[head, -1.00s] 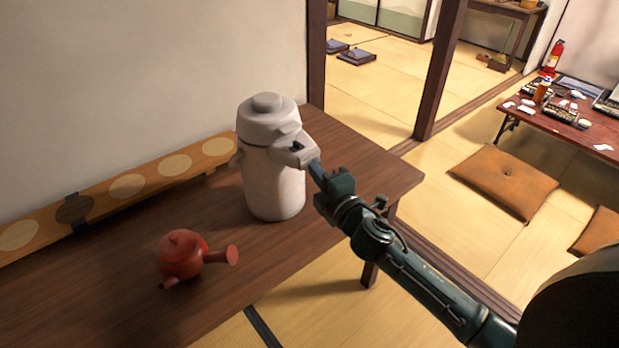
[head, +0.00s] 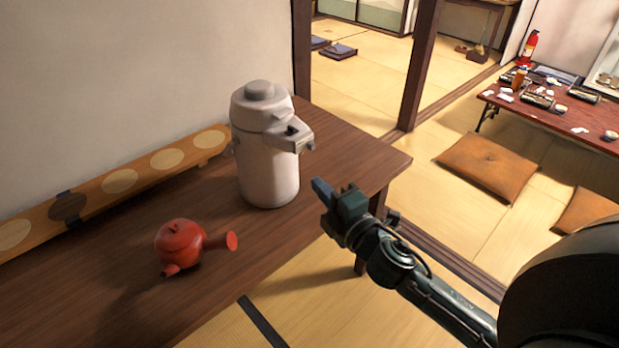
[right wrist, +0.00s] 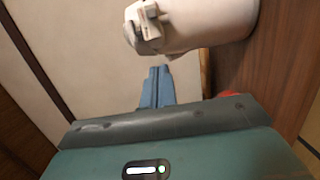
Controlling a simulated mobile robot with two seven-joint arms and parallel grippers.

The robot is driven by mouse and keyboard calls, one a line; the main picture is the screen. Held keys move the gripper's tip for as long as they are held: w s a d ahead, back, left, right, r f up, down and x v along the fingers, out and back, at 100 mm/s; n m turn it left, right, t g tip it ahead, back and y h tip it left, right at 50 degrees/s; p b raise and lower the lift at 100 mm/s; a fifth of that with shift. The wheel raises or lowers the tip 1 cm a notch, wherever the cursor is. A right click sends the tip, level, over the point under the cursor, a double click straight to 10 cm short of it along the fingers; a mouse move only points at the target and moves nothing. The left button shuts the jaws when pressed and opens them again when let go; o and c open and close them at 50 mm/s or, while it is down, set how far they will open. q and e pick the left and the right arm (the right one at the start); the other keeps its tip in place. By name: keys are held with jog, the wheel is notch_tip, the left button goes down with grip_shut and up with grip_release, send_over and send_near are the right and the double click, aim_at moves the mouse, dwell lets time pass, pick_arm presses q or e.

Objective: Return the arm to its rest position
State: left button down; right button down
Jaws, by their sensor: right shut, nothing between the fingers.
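My right gripper (head: 322,188) is shut and empty, in the air to the right of the white air pot (head: 268,165), past the table's near right edge. A gap shows between its fingertips and the pot. In the right wrist view its blue fingers (right wrist: 157,88) are together, with the pot (right wrist: 200,25) beyond them at the top. The pot stands upright on the dark wooden table (head: 345,150). My left gripper is not in view.
A red teapot (head: 180,243) stands on the table, left of the pot. A long wooden board with pale discs (head: 120,182) lies along the wall. A cushion (head: 490,165) and a low table (head: 590,125) are on the right. The tatami between is open.

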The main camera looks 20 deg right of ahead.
jog(key=shift+s+d, duration=0.15)
jog(key=shift+s, duration=0.5)
jog(key=s+a+f+m+g, duration=0.3)
jog(key=s+f+m, duration=0.5)
jog(key=f, duration=0.1)
jog(key=s+a+f+m+g+p, duration=0.1)
jog(key=s+a+f+m+g, duration=0.3)
jog(key=s+f+m, duration=0.4)
jog(key=shift+a+f+m, duration=0.25)
jog(key=shift+f+m, duration=0.05)
jog(key=shift+f, duration=0.2)
